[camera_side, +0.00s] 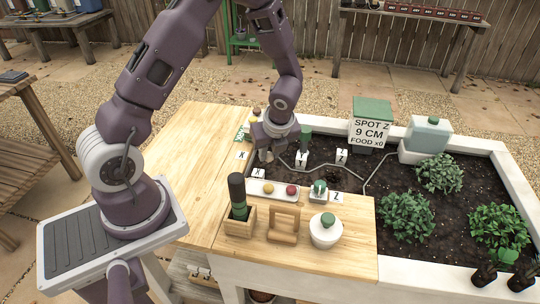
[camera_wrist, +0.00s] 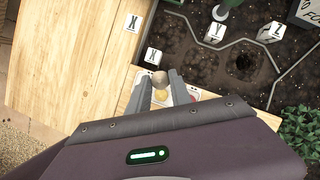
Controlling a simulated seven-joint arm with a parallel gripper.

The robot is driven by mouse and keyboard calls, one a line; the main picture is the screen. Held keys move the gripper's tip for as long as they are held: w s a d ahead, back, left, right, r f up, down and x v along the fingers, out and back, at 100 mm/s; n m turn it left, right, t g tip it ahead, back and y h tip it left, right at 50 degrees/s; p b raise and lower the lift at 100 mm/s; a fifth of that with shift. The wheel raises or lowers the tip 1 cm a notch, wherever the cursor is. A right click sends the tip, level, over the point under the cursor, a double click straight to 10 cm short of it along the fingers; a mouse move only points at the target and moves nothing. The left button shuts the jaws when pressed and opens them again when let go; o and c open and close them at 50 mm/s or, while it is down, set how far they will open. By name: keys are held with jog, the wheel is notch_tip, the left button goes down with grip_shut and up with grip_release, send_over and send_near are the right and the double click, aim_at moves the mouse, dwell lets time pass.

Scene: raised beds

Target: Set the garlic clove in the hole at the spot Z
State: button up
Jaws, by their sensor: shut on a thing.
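My gripper (camera_side: 267,155) hangs over the near-left corner of the bed. In the wrist view my gripper (camera_wrist: 161,88) is shut on a small pale-brown rounded thing, which looks like the garlic clove (camera_wrist: 160,78). It is held above the surface. A dark hole (camera_wrist: 243,65) shows in the soil to the right of the gripper, just below the Z tag (camera_wrist: 270,32). In the side view the hole (camera_side: 333,177) is a dark patch below the Z tag (camera_side: 341,156). A sign (camera_side: 372,132) reads "SPOT Z 9 CM FOOD x0".
A green-topped tool (camera_side: 305,138) stands in the bed near the Y tag (camera_side: 302,158). A holder (camera_side: 240,220), a wooden frame (camera_side: 284,222) and a white pot (camera_side: 326,233) stand in front. Leafy plants (camera_side: 405,214) grow to the right.

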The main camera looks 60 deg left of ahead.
jog(key=w+d+f+m+t+h, duration=0.1)
jog(key=w+d+f+m+t, duration=0.3)
jog(key=w, duration=0.7)
jog(key=w+d+f+m+g+h, duration=0.1)
jog(key=w+m, duration=0.5)
jog(key=w, duration=0.4)
jog(key=f, duration=0.9)
jog(key=shift+w+f, duration=0.3)
jog(key=shift+f, duration=0.1)
jog(key=o, duration=1.1)
jog(key=shift+c, duration=0.2)
notch_tip(320, 180, up, 12)
